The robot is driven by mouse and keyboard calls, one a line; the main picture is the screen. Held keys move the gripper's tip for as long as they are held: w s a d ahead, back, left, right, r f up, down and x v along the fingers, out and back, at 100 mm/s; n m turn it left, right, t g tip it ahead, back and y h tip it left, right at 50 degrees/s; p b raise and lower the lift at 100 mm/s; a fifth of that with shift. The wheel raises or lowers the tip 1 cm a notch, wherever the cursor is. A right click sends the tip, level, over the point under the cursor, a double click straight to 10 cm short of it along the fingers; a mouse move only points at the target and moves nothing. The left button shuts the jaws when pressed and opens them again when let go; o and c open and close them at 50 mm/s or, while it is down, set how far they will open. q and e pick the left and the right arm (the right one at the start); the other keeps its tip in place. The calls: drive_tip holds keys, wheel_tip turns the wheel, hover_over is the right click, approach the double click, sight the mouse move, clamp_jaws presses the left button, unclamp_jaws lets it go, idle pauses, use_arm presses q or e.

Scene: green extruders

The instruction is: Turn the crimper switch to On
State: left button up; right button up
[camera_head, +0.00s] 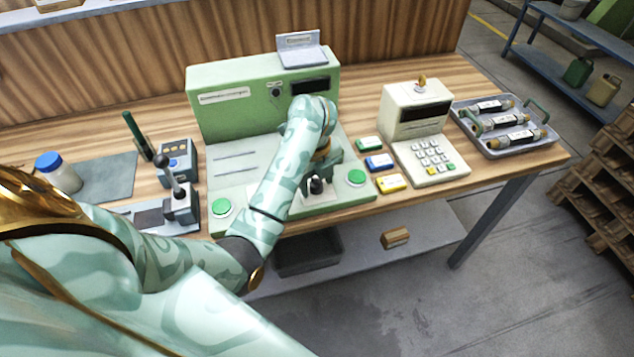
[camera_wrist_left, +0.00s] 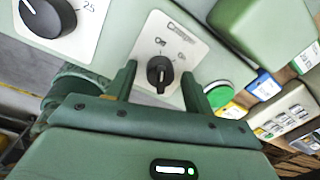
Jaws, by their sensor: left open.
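The crimper switch (camera_wrist_left: 160,72) is a black rotary knob on a white plate (camera_wrist_left: 172,42) in the left wrist view. The plate has Off marked at the left and On at the right. The knob's grip lies roughly upright in that view; I cannot tell which mark it points to. My left gripper (camera_wrist_left: 158,86) is open, with one finger on each side of the knob; contact is not clear. In the head view my left gripper (camera_head: 322,184) is low at the front of the green machine (camera_head: 222,110), partly hidden by my arm. My right gripper is not seen.
A black dial marked 25 (camera_wrist_left: 48,14) is left of the switch, and a green button (camera_wrist_left: 217,95) is close on its right. Small coloured boxes (camera_head: 380,162) and a keypad terminal (camera_head: 430,155) stand right of the machine. A lever device (camera_head: 180,205) stands left.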

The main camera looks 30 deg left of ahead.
use_arm(q)
drive_tip(key=c, duration=1)
drive_tip(key=shift+r, duration=0.1)
drive_tip(key=shift+r+m+p, duration=0.1)
drive_tip(key=shift+m+p, duration=0.6)
drive_tip(key=shift+m, duration=0.1)
drive_tip(key=m+p, duration=0.2)
drive_tip(key=m, duration=0.1)
drive_tip(key=m+p, duration=0.2)
drive_tip(key=m, duration=0.2)
drive_tip(key=shift+m+p, duration=0.3)
drive_tip(key=shift+a+m+p, duration=0.1)
drive_tip(key=shift+m+p, duration=0.5)
drive_tip(key=shift+m, duration=0.8)
